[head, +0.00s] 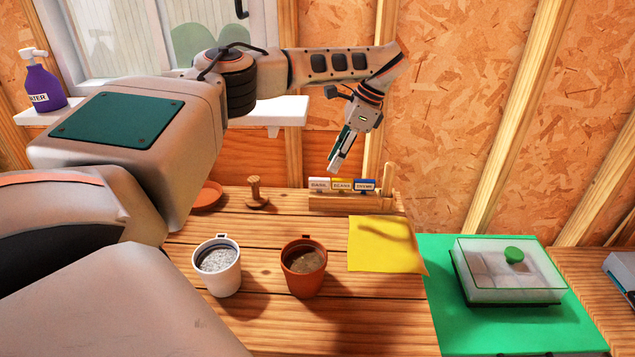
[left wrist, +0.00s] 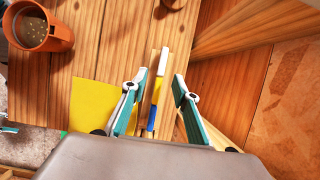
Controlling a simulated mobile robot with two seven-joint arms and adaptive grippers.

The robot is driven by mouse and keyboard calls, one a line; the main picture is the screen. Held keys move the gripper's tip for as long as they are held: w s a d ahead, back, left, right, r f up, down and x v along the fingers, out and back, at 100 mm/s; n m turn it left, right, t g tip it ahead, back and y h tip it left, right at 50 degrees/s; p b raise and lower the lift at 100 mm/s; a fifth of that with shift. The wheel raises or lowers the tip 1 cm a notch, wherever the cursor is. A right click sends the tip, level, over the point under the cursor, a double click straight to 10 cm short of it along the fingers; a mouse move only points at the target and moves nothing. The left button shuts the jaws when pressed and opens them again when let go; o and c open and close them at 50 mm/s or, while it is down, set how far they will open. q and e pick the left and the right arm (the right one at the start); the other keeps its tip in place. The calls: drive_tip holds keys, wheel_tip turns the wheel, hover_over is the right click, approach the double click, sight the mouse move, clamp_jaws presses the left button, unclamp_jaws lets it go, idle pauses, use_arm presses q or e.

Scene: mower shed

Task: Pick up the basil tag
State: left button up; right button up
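The basil tag (head: 319,184) is the white-topped one at the left end of a wooden rack (head: 352,202) at the table's back edge. Beside it stand the yellow beans tag (head: 342,184) and the blue thyme tag (head: 364,185). My left gripper (head: 338,164) points down above the rack. In the left wrist view the gripper (left wrist: 161,76) is open and empty, its fingers on either side of the tag row. There the white tag (left wrist: 163,62) is farthest out, past the yellow one (left wrist: 157,92) and blue one (left wrist: 151,117).
A white pot (head: 218,266) and a terracotta pot (head: 303,266) stand in front of the rack. A wooden dibber (head: 257,193) and a terracotta saucer (head: 208,195) lie to its left. A yellow sheet (head: 385,246) and a lidded tray (head: 508,275) are to the right.

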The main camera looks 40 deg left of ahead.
sight(326, 179)
use_arm(q)
drive_tip(key=x, duration=0.7)
drive_tip(key=shift+w+b, duration=0.25)
drive_tip(key=shift+b, duration=0.05)
drive_tip(key=shift+c, duration=0.3)
clamp_jaws()
